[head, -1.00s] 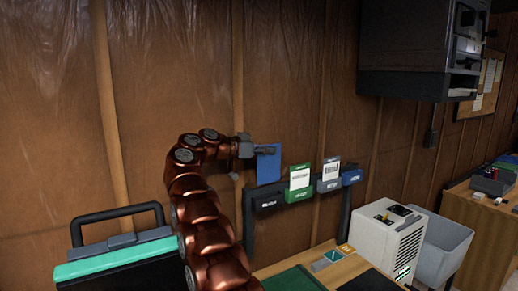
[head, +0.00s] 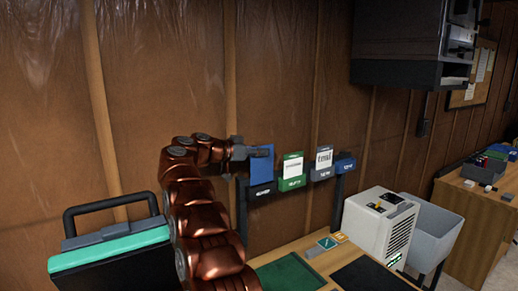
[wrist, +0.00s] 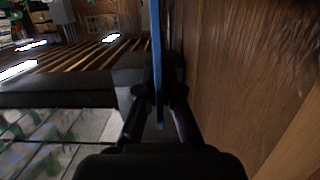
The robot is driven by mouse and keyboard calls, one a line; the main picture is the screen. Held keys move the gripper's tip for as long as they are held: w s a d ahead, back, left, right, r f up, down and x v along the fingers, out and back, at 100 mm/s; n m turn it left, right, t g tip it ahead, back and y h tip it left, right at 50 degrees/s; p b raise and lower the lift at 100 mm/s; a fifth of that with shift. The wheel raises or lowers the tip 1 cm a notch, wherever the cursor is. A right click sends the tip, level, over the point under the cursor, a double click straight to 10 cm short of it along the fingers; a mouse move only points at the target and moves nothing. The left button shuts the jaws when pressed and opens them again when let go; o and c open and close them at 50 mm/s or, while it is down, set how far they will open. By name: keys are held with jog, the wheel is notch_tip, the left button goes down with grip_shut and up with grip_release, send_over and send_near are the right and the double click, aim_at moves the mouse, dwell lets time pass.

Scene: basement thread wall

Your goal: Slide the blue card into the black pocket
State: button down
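The blue card (head: 261,170) is held upright in the head view, directly above the black pocket (head: 262,192) at the left end of the wall rack. Its lower edge meets the pocket's top edge; I cannot tell how much of it is inside. My gripper (head: 264,153) is shut on the card near its top, reaching in from the left. In the wrist view, the card shows edge-on as a thin blue strip (wrist: 157,60) between the fingers of my gripper (wrist: 154,98). The pocket's opening is hidden in the head view.
To the right on the rack are a green pocket (head: 291,183) with a white-and-green card, a grey pocket (head: 322,174) with another card, and a blue pocket (head: 345,166). A bench (head: 310,263) and a white box-shaped device (head: 379,226) are below. A teal-topped case (head: 112,248) is at left.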

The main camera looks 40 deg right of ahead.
jog(key=shift+f+b, duration=0.3)
jog(key=shift+f, duration=1.65)
jog(key=shift+f, duration=0.1)
jog(key=c, duration=0.7)
grip_release()
jog(key=shift+r+p, duration=0.3)
jog(key=shift+r, duration=3.7)
